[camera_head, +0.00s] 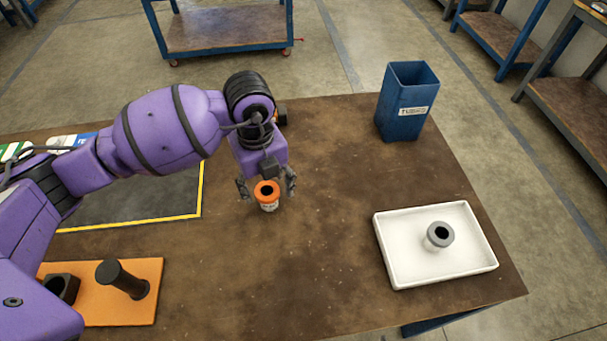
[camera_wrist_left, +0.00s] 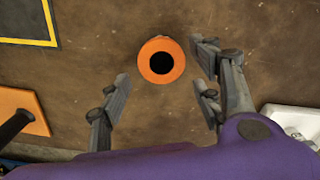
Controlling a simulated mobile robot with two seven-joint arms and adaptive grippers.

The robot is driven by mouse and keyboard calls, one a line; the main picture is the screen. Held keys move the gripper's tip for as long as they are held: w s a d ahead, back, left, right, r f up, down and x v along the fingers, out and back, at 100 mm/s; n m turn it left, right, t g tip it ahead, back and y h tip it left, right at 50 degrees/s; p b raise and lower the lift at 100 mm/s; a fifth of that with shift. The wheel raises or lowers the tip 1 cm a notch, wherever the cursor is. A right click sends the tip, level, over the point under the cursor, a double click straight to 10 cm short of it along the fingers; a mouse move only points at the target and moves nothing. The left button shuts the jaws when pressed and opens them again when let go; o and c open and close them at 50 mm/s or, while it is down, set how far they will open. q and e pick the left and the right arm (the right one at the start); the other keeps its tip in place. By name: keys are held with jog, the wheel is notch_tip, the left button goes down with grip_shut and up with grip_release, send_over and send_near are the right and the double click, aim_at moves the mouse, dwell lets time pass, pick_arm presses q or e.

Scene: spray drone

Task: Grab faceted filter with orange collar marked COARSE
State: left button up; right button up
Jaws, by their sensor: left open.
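The filter with the orange collar (camera_head: 267,189) stands upright on the brown table, with a pale body below the collar and a dark hole in its top. Its marking is too small to read. In the left wrist view the orange collar (camera_wrist_left: 161,60) shows from above, just beyond the fingertips. My left gripper (camera_head: 266,185) is open above and around the filter, with a finger on either side. In the left wrist view the fingers (camera_wrist_left: 163,85) are apart with nothing between them gripped. My right gripper is not in view.
A white tray (camera_head: 390,270) at the right holds a grey-collared filter (camera_head: 439,235). A blue labelled bin (camera_head: 405,105) stands at the back right. An orange board (camera_head: 140,311) with a black post (camera_head: 120,279) lies front left. A dark yellow-edged mat (camera_head: 150,205) lies left.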

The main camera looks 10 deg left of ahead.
aim_at(265, 192)
pick_arm(q)
jog(key=f, duration=0.4)
jog(key=shift+w+a+f, duration=0.25)
jog(key=shift+f, duration=0.15)
jog(key=c, duration=1.2)
jog(key=shift+o, duration=0.2)
